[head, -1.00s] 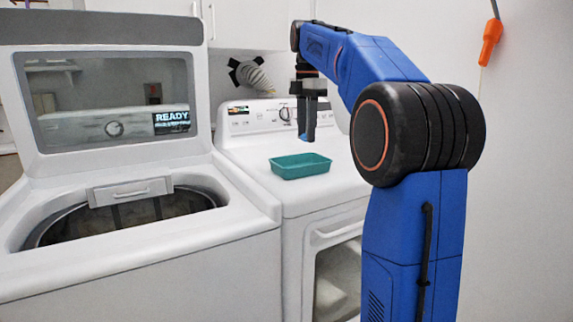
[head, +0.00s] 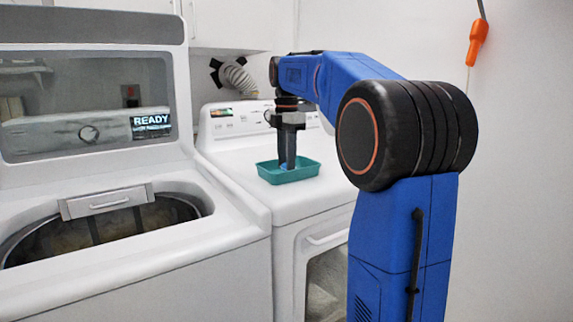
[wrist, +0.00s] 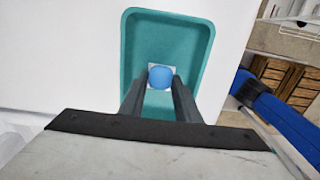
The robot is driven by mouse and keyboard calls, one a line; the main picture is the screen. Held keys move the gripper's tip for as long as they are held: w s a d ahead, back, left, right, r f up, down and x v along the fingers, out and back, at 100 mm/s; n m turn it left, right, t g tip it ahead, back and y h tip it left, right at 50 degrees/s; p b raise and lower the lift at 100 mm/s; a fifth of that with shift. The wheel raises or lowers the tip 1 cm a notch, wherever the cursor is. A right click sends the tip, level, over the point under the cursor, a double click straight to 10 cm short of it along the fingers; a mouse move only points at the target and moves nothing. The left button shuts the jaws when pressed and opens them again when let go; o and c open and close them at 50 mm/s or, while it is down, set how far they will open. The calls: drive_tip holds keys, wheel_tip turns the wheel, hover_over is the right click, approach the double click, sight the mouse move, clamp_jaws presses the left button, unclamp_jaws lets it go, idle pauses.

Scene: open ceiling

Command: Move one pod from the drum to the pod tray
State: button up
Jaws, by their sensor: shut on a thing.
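The pod tray (head: 297,176) is a teal, shallow, open tray on top of the right-hand white machine. It also shows in the wrist view (wrist: 166,35), where its floor looks bare apart from the pod. The pod (wrist: 160,76) is small, blue and white, between my fingertips. My gripper (head: 287,166) points straight down with its fingertips inside the tray's outline, shut on the pod. I cannot tell whether the pod touches the tray floor. The drum (head: 150,217) is in the open top-loading washer at left; pods inside cannot be made out.
The washer's raised lid (head: 90,100) stands left of my arm. A control panel (head: 235,120) rises behind the tray. An orange-handled object (head: 477,42) hangs by the right wall. The machine top around the tray is clear.

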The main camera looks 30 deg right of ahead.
drive_tip(key=shift+f, duration=0.5)
drive_tip(key=shift+f, duration=0.15)
drive_tip(key=o, duration=1)
wheel_tip(320, 180, up, 12)
drive_tip(key=shift+r, duration=0.15)
drive_tip(key=shift+s, duration=0.1)
